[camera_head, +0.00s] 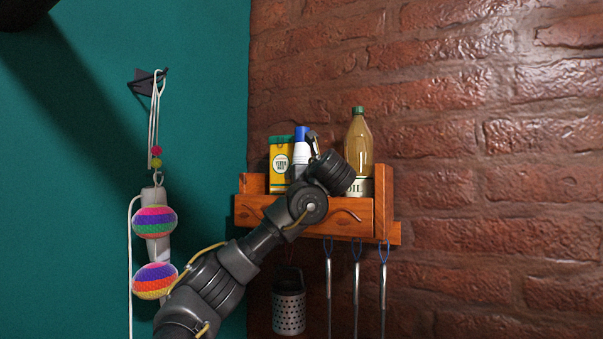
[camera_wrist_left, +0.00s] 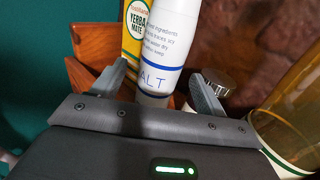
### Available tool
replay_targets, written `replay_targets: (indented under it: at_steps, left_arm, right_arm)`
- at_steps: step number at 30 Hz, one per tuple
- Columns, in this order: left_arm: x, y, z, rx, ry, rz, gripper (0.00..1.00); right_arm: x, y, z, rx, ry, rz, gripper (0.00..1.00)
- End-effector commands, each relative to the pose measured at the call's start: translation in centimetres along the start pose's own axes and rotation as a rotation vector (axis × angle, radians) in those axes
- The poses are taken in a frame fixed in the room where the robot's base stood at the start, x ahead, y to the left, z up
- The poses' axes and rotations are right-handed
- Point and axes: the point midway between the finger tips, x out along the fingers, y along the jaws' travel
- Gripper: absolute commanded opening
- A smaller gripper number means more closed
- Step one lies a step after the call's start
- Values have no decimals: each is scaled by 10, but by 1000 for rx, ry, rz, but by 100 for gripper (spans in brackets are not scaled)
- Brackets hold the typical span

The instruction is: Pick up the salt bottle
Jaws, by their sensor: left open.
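The salt bottle (camera_head: 301,152) is white with a blue cap and stands on the wooden wall shelf (camera_head: 275,213), between the yellow box and the oil bottle. In the left wrist view the salt bottle (camera_wrist_left: 165,45) shows part of its blue "SALT" lettering. My left gripper (camera_head: 313,143) is at the shelf, in front of the bottle, and hides its lower part in the head view. In the left wrist view my left gripper (camera_wrist_left: 158,88) is open, with one finger on each side of the bottle. Contact cannot be told. My right gripper is not in view.
A yellow yerba mate box (camera_head: 281,163) stands close on the left, and an oil bottle (camera_head: 358,145) on the right. Utensils (camera_head: 356,290) and a grater (camera_head: 289,305) hang below the shelf. Colourful balls (camera_head: 154,221) hang on the teal wall at left.

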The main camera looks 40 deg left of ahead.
Motion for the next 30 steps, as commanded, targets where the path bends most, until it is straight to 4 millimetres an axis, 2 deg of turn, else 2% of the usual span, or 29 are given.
replay_targets:
  at_steps: [7, 15, 18, 28, 30]
  left_arm:
    - [8, 2, 1, -1, 1, 3, 74]
    - [38, 2, 10, 1, 2, 4, 74]
    - [50, 1, 8, 1, 2, 3, 74]
    - [57, 2, 4, -1, 0, 2, 74]
    - [57, 2, 4, -1, 0, 2, 66]
  right_arm:
    - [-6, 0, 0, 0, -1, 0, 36]
    - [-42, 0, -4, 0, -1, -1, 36]
    - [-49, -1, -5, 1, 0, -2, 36]
    - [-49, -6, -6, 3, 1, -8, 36]
    - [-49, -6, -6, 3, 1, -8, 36]
